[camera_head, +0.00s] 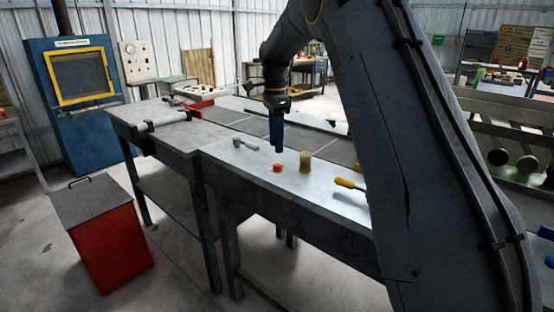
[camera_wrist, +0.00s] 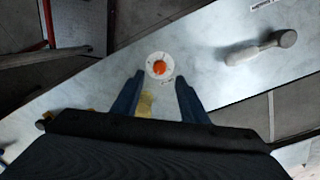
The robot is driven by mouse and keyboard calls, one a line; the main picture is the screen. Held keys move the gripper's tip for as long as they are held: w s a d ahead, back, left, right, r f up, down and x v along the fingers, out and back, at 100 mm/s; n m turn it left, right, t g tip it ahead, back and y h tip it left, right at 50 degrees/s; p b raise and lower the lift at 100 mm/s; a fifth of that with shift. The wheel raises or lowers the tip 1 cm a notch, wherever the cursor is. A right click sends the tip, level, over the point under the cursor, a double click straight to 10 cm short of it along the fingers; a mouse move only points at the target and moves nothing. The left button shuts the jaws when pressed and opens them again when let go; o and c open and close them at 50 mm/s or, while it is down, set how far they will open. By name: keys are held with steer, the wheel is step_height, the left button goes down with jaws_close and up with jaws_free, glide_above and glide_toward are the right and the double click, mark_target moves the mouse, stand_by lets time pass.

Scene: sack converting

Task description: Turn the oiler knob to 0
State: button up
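The oiler knob (camera_head: 277,168) is a small orange-red knob on the pale bench top. In the wrist view the knob (camera_wrist: 159,67) sits on a round white dial (camera_wrist: 150,75) with small marks too fine to read. My gripper (camera_head: 277,150) points down above the bench, close to the knob. In the wrist view my gripper (camera_wrist: 159,76) is open, with one dark blue finger on each side and nothing held. The knob shows just beyond the gap between the fingertips, and I see no contact.
A yellowish cylinder (camera_head: 305,161) stands right of the knob. A pale-handled hammer-like tool (camera_head: 245,144) lies to the left, and a yellow-handled tool (camera_head: 348,184) to the right, partly hidden by my arm. A red bin (camera_head: 112,245) stands on the floor at left.

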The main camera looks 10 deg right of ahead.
mark_target(277, 164)
steer(key=shift+s+f+p, duration=0.15)
steer(key=shift+f+p, duration=0.8)
steer(key=shift+f, duration=2.65)
jaws_close()
